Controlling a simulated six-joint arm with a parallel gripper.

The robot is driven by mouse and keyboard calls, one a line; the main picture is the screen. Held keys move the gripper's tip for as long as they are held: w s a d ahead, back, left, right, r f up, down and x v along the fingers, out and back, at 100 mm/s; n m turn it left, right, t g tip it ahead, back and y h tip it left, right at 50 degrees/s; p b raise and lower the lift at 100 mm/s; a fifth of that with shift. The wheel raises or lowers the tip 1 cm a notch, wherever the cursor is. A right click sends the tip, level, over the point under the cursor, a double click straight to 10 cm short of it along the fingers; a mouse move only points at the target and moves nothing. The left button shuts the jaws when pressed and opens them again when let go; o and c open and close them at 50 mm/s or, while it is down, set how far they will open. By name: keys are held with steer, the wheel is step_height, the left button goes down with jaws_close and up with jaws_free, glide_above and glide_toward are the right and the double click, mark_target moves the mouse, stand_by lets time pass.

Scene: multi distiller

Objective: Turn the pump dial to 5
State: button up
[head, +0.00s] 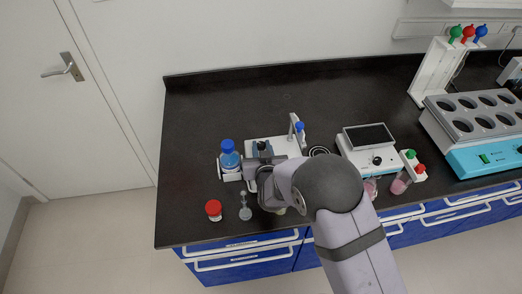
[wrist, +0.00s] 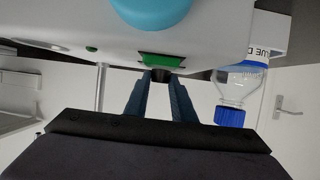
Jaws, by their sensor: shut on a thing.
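In the wrist view, the picture is upside down and a white device body (wrist: 60,22) fills the top. A small dark dial (wrist: 161,75) sticks out of its face beside a green panel (wrist: 163,61). My gripper (wrist: 161,84) has its two blue-grey fingers closed on either side of the dial, shut on it. No number or pointer on the dial is readable. In the head view, my gripper (head: 262,172) is at the front of a white device (head: 287,146) on the bench, and the arm hides the dial.
A blue-capped bottle (head: 229,156) stands just left of the device; it also shows in the wrist view (wrist: 237,88). A red-capped jar (head: 213,209) and a small metal piece (head: 245,209) lie near the front edge. A screened instrument (head: 369,150) stands to the right. The bench's back left is clear.

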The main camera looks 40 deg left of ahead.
steer(key=shift+r+n+g+y+b, duration=0.1)
steer(key=shift+n+g+y+b, duration=0.3)
steer(key=shift+n+y, duration=0.1)
steer(key=o, duration=1)
steer(key=shift+d, duration=0.15)
steer(key=shift+s+d+r+b, duration=0.2)
steer(key=shift+s+d+b, duration=0.15)
steer(key=shift+s+d, duration=0.1)
steer(key=shift+b+v, duration=0.85)
steer(key=shift+v, duration=2.1)
steer(key=shift+r, duration=0.1)
